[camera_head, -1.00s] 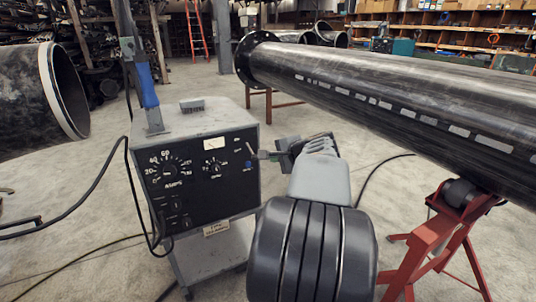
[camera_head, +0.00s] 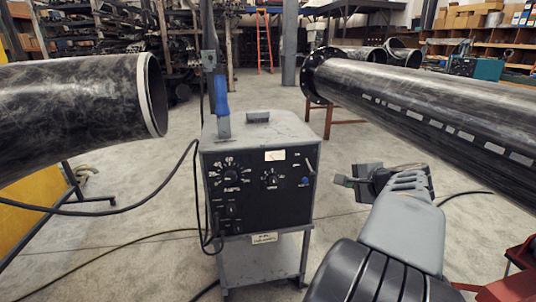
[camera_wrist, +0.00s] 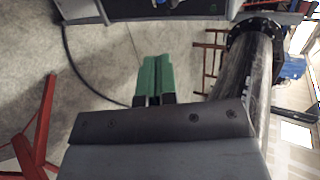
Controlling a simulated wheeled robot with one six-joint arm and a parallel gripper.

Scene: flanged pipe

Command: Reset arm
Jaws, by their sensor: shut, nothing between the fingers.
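My gripper (camera_head: 350,184) is in front of and to the right of the welding machine (camera_head: 258,185) in the head view, with a gap between its fingertips and the panel. In the wrist view, its green finger pads (camera_wrist: 155,76) lie together with nothing between them. My arm reaches up from the bottom right of the head view. The machine is a grey box with a black panel, dials and a small switch at the panel's upper right. It stands on a grey cart.
A long flanged pipe (camera_head: 430,95) crosses the right side. Another pipe (camera_head: 80,105) ends at the left, above a yellow panel (camera_head: 28,215). A black cable (camera_head: 110,212) hangs left of the machine. Part of a red stand (camera_head: 518,268) shows at the lower right. Floor between is open.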

